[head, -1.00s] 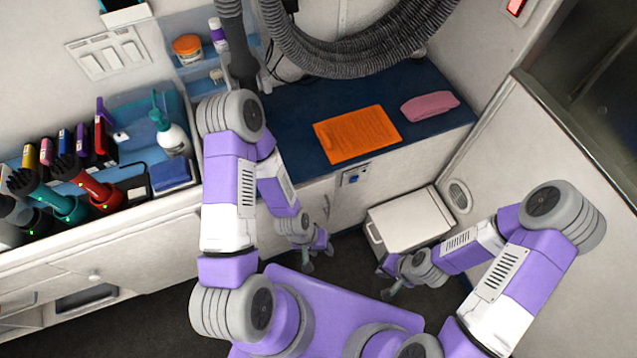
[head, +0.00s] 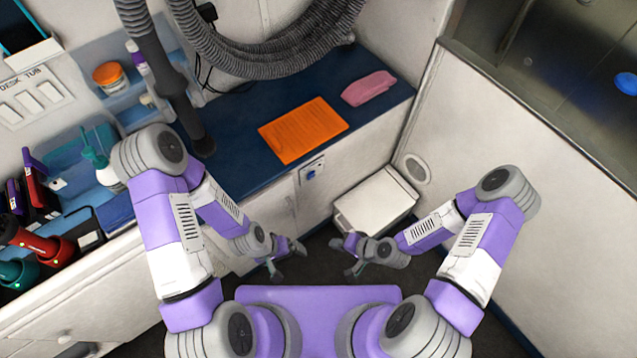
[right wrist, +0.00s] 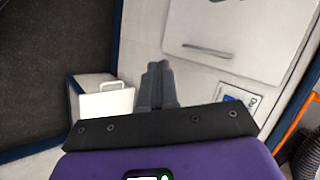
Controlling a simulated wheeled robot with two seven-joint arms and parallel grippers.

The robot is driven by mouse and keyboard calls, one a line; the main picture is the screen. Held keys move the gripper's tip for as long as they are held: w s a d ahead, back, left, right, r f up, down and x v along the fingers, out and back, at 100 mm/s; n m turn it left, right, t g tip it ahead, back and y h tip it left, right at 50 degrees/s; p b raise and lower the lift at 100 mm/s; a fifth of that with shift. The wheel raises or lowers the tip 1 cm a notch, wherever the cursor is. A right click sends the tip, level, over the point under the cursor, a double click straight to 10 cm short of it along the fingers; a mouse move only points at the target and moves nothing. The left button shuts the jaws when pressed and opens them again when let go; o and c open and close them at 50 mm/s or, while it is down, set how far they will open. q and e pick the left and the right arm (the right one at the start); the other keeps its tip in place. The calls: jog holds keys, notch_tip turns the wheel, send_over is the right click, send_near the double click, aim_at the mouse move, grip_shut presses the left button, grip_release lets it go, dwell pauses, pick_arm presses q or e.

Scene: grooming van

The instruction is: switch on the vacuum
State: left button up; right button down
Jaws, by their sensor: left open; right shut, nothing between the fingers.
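A grey corrugated vacuum hose (head: 260,55) hangs in loops above the dark blue counter, with a stiff grey end (head: 190,120) pointing down behind my left arm. The vacuum's body is not clearly identifiable. A small plate with a blue part (head: 311,173) sits on the cabinet front below the orange sheet. A blue-and-white panel, likely the same one, shows in the right wrist view (right wrist: 238,97), partly cut off by my gripper's body. My left gripper (head: 287,260) is open and empty, below and left of the plate. My right gripper (head: 348,256) is shut and empty, below and right of it.
A white box with a handle (head: 378,203) stands on the floor by the right wall. An orange sheet (head: 303,130) and a pink folded cloth (head: 368,88) lie on the counter (head: 235,135). Grooming tools and a spray bottle (head: 100,165) crowd the left shelf.

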aim_at(312, 176)
jog(key=w+d+r+m+t+y+b, duration=0.1)
jog(key=w+d+r+m+t, duration=0.1)
jog(key=w+r+m+t, duration=0.3)
jog(key=w+t, duration=0.2)
jog(key=t, duration=0.2)
jog(key=shift+w+d+r+m+y, duration=0.2)
jog(key=shift+w+m+y, duration=0.1)
jog(key=shift+w+m, duration=0.1)
jog(key=x, duration=0.4)
jog(key=b+x, duration=0.1)
jog(key=x, duration=0.3)
jog(key=b+x, duration=0.1)
jog(key=x, duration=0.4)
jog(key=shift+a+r, duration=0.1)
jog(key=shift+r, duration=0.25)
jog(key=shift+w+a+r, duration=0.1)
jog(key=shift+w+a, duration=0.1)
jog(key=shift+w, duration=0.15)
